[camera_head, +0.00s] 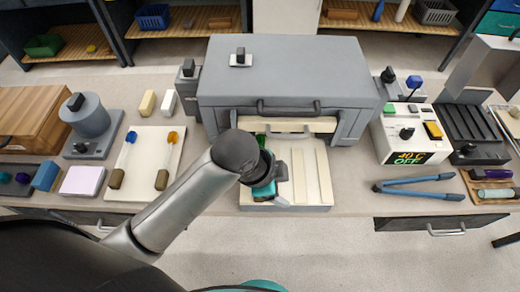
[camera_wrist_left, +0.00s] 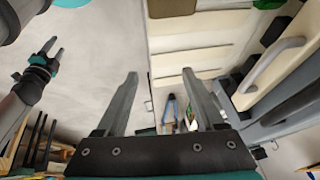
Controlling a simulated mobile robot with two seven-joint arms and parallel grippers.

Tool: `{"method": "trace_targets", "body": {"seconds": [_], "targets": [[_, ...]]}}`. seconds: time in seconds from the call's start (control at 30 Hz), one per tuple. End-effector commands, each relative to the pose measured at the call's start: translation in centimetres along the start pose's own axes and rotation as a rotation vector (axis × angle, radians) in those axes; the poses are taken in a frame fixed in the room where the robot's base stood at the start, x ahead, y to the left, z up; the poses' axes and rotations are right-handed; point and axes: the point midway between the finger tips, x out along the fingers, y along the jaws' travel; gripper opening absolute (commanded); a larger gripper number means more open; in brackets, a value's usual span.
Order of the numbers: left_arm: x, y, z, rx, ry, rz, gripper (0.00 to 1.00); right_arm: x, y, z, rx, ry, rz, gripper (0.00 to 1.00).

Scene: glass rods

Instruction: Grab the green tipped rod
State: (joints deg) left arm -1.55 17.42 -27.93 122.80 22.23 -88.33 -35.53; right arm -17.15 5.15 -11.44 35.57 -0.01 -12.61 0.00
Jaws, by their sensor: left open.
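The green tip (camera_head: 261,140) of a rod shows just in front of the grey furnace's opening, at the back of the cream grooved board (camera_head: 323,178). A green tip (camera_wrist_left: 269,4) is cut by the top edge of the left wrist view, with a brown block (camera_wrist_left: 170,7) to its left. The rod's length is hidden by my arm or too clear to see. My left gripper (camera_head: 284,187) is over the board, open and empty, pointing right; its fingers (camera_wrist_left: 160,75) stand apart. My right gripper (camera_wrist_left: 48,55) shows small in the wrist view; its jaw state is unclear.
The furnace (camera_head: 290,75) stands behind the board. A white board (camera_head: 146,150) on the left bears a blue tip (camera_head: 131,137) and an orange tip (camera_head: 172,137). Blue-handled tongs (camera_head: 420,185) lie right, before a control box (camera_head: 408,150). Bench between board and tongs is clear.

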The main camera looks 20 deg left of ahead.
Motion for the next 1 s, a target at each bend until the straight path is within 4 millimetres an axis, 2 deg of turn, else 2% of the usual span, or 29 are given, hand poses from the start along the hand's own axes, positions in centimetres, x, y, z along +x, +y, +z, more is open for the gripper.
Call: {"method": "trace_targets", "body": {"seconds": [0.03,0.1,0.2,0.33,0.5,0.63,0.8,0.9,1.0], "targets": [[-0.6,-0.8,-1.1,0.133,0.002,0.010,0.70,-0.2,0.2,0.0,0.000,-0.001,0.002,0.50],[-1.1,-1.1,-2.2,0.309,0.001,0.040,0.70,-0.3,0.1,0.0,0.000,-0.001,0.002,0.50],[-2.0,-1.7,-3.1,0.557,-0.012,0.083,0.70,-0.5,0.0,0.0,0.001,-0.001,0.000,0.50],[-3.3,-2.6,-3.2,0.862,-0.049,0.148,0.70,-0.7,-0.1,-0.1,0.002,0.000,-0.002,0.50],[-5.5,-4.3,-2.1,1.214,-0.117,0.258,0.70,-0.9,-0.9,-0.2,0.006,0.001,-0.011,0.50],[-7.2,-5.7,-0.9,1.409,-0.159,0.346,0.70,-1.1,-1.3,-0.3,0.008,0.002,-0.017,0.50],[-8.6,-6.7,0.3,1.544,-0.186,0.425,0.70,-1.2,-1.3,-0.3,0.007,0.002,-0.016,0.50],[-8.7,-6.8,0.6,1.571,-0.189,0.445,0.70,-1.2,-1.2,-0.3,0.007,0.002,-0.016,0.50],[-7.6,-6.5,1.2,1.575,-0.188,0.451,0.70,-1.1,-1.0,-0.2,0.006,0.001,-0.014,0.50]]}}
